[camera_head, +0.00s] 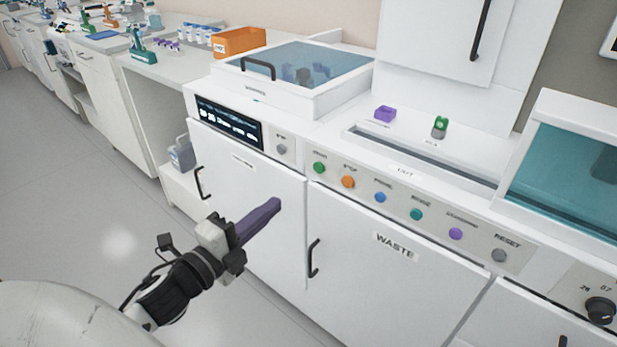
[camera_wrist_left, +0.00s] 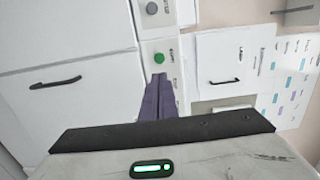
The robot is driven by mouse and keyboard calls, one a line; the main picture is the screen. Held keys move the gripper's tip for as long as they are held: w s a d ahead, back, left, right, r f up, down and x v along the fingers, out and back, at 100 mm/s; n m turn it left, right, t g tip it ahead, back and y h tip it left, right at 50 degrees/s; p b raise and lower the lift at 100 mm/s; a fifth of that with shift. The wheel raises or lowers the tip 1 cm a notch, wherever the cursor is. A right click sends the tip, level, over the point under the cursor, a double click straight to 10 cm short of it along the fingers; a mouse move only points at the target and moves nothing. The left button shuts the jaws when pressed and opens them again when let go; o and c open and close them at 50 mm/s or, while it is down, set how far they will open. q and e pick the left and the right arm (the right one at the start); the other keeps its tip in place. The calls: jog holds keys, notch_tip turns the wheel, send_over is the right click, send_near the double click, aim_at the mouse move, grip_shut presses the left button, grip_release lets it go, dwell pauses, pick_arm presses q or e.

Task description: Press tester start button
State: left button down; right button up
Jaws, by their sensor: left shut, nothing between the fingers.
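The green start button (camera_head: 319,167) is at the left end of a row of coloured buttons on the tester's front panel. It also shows in the left wrist view (camera_wrist_left: 159,58), just beyond my fingertips. My left gripper (camera_head: 277,203) has long purple fingers that are shut with nothing between them. In the head view the fingertips are below and left of the green button. In the left wrist view the fingertips (camera_wrist_left: 159,76) point toward the button, and a gap shows between them. My right gripper is not in view.
An orange button (camera_head: 348,182) is just right of the green one. A grey button (camera_head: 282,149) and a dark display (camera_head: 229,123) are to its left. Door handles (camera_head: 313,258) stick out below the panel. A lidded glass box (camera_head: 297,69) sits on top.

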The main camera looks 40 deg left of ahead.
aim_at(318, 169)
pick_arm(q)
jog(key=w, duration=1.3)
jog(key=shift+w+d+f, duration=0.1)
jog(key=shift+w+f, duration=0.05)
jog(key=shift+w, duration=0.2)
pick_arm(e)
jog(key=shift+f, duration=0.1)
pick_arm(q)
jog(key=shift+w, duration=0.1)
